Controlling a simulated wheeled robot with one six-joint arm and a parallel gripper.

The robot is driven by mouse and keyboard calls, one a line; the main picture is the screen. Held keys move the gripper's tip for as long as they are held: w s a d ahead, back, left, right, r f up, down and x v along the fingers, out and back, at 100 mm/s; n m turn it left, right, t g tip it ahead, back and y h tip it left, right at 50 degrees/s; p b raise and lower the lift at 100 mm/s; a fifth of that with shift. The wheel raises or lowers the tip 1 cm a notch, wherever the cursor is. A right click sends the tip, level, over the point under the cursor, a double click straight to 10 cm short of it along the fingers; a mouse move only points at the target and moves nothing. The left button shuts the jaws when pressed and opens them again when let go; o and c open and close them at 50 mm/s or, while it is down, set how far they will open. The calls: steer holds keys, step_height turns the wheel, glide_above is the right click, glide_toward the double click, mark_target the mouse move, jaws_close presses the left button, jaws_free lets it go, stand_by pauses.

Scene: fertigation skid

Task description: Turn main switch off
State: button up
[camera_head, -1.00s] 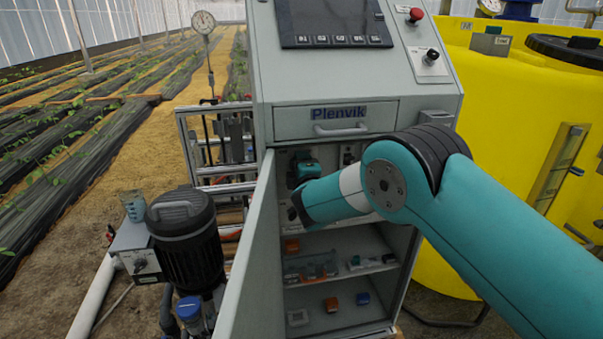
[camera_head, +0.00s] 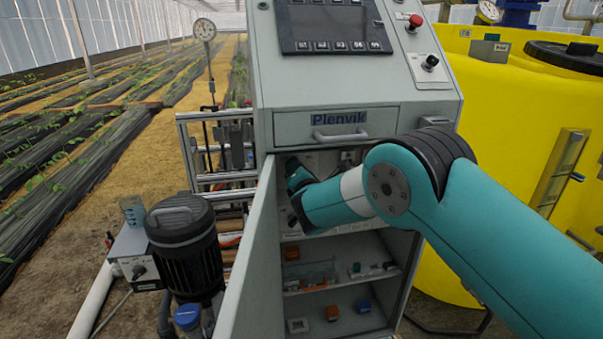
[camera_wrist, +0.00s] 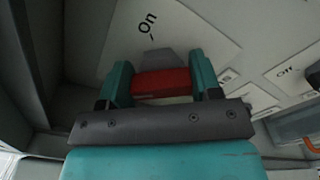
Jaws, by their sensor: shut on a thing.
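The main switch has a red handle (camera_wrist: 162,83), which shows in the wrist view with a grey pointed piece just beyond it. A white plate (camera_wrist: 190,35) behind it carries the word "On" and a short mark above the handle. My gripper (camera_wrist: 160,78) has its two teal fingers on either side of the red handle and is shut on it. In the head view, my gripper is inside the open cabinet (camera_head: 415,250), mostly hidden by my arm, and the switch cannot be made out there.
The open cabinet door (camera_head: 252,265) stands left of my arm. A black pump motor (camera_head: 183,245) stands to the left, a yellow tank (camera_head: 510,150) to the right.

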steer(key=shift+f+n, duration=0.1)
steer(key=shift+n, duration=0.4)
steer(key=o, duration=0.9)
steer(key=shift+o, duration=0.2)
steer(key=shift+s, duration=0.1)
steer(key=b+v, duration=0.5)
steer(key=v, duration=1.2)
steer(key=shift+s, duration=0.15)
